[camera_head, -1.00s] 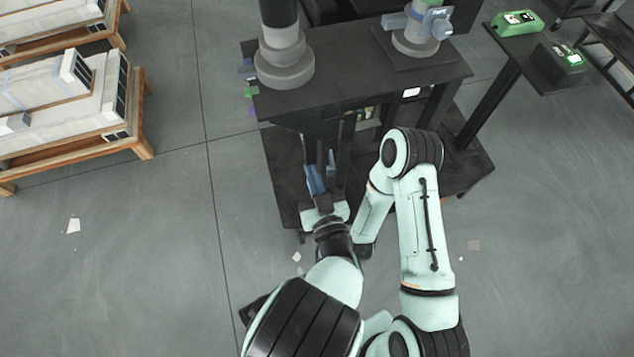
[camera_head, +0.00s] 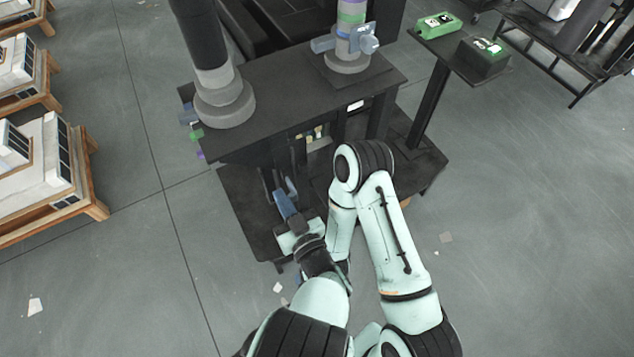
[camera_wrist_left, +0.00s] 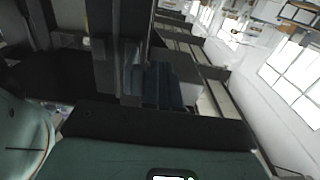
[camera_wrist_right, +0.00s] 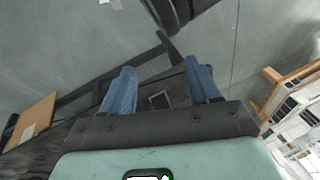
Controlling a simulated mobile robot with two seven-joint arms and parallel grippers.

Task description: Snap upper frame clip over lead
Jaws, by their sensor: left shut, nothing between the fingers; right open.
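My left gripper (camera_head: 281,194) has blue fingers and is at the front of the black bench, below its top. In the left wrist view its blue fingers (camera_wrist_left: 163,86) are together with nothing held, close to a dark upright. My right gripper is hidden behind its arm in the head view. In the right wrist view my right gripper (camera_wrist_right: 160,86) is open and empty, pointing down toward a dark base and the floor. A grey-blue clamp (camera_head: 362,42) sits on the right column (camera_head: 350,14). I cannot make out which part is the upper frame clip or the lead.
The black bench (camera_head: 290,115) carries a thick dark column (camera_head: 205,50) at left. Small coloured pieces (camera_head: 195,134) hang at its left edge. Pallets (camera_head: 45,190) stand at left. Floor between is mostly clear.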

